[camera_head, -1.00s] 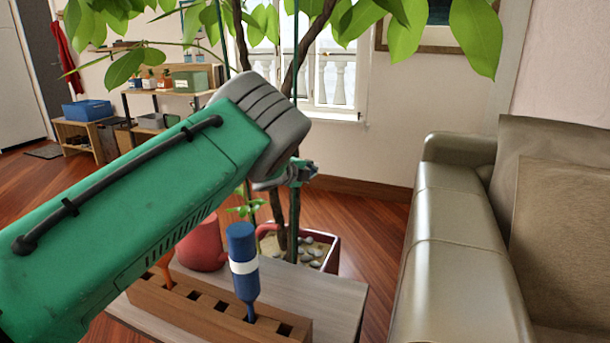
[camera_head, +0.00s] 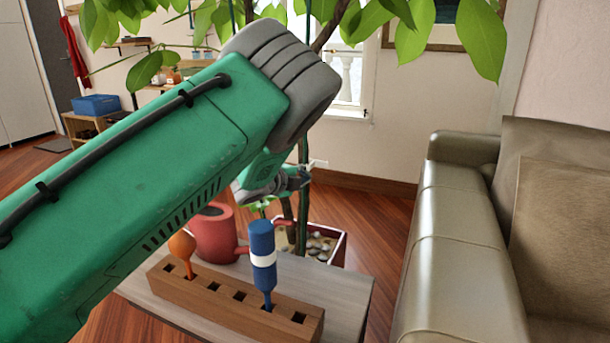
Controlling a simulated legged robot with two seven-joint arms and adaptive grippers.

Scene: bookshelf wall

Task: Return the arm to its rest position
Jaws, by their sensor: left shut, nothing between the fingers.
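My left arm, green with a grey joint, comes in from the left and crosses the middle of the head view. My left gripper (camera_head: 300,178) is small and partly hidden behind the arm. It is shut and empty, in the air above and behind the wooden block (camera_head: 226,299). A blue tool with a white band (camera_head: 262,245) stands upright in a slot of the block. An orange-handled tool (camera_head: 182,246) stands in a slot farther left. My right gripper is out of view.
A red watering can (camera_head: 213,236) stands behind the block on the low table (camera_head: 345,292). A potted plant (camera_head: 324,243) rises behind, its leaves hanging overhead. A leather sofa (camera_head: 450,240) fills the right. Floor shows between table and sofa.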

